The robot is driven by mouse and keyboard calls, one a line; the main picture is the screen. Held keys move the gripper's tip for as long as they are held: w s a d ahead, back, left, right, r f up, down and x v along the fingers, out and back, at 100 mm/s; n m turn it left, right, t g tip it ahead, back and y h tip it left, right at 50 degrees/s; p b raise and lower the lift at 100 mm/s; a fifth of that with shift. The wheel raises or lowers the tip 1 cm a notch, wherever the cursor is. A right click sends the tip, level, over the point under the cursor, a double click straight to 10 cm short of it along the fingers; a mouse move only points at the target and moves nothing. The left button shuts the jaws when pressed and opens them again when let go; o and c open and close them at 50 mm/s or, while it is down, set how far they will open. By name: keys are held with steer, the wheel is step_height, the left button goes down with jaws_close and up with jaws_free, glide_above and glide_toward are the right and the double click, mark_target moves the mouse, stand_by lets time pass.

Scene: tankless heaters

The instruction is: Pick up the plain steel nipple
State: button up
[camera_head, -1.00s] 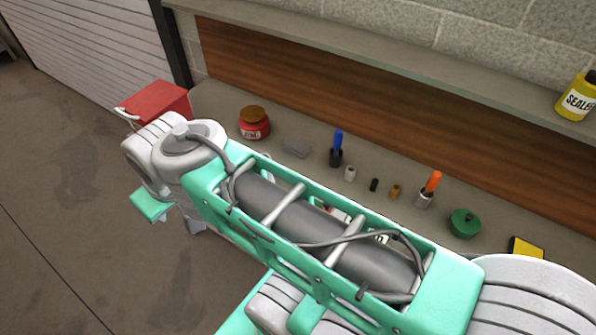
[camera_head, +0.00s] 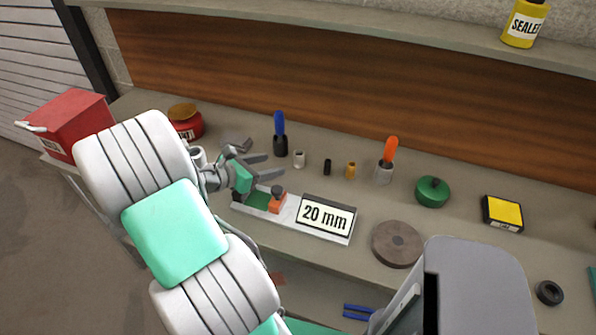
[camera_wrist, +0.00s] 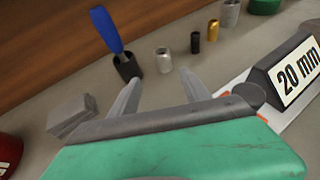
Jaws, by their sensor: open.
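The plain steel nipple seems to be the small light-grey cylinder (camera_head: 298,159) standing upright on the bench, just right of a blue-handled tool (camera_head: 280,136) in a dark holder. It also shows in the wrist view (camera_wrist: 163,60), beyond and between my fingertips. My gripper (camera_head: 275,166) is open and empty, just left of the nipple in the head view. Both fingers show in the wrist view (camera_wrist: 160,76), with nothing between them. A black nipple (camera_head: 327,167) and a brass one (camera_head: 350,170) stand to the right.
An orange-handled tool (camera_head: 389,160) stands in a steel holder farther right. A holder marked "20 mm" (camera_head: 342,236) lies in front, close to my gripper. A grey block (camera_wrist: 72,116) sits left of it. A red jar (camera_head: 187,124) and red box (camera_head: 72,118) stand left.

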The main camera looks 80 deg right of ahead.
mark_target(295, 159)
steer(key=x, duration=0.6)
steer(key=shift+s+d+r, duration=0.15)
steer(key=x, duration=0.2)
steer(key=p+x, duration=0.1)
steer(key=x, duration=0.2)
steer(key=shift+s+r, duration=0.15)
steer(key=shift+s, duration=0.2)
steer(key=shift+s+d, duration=0.1)
jaws_close()
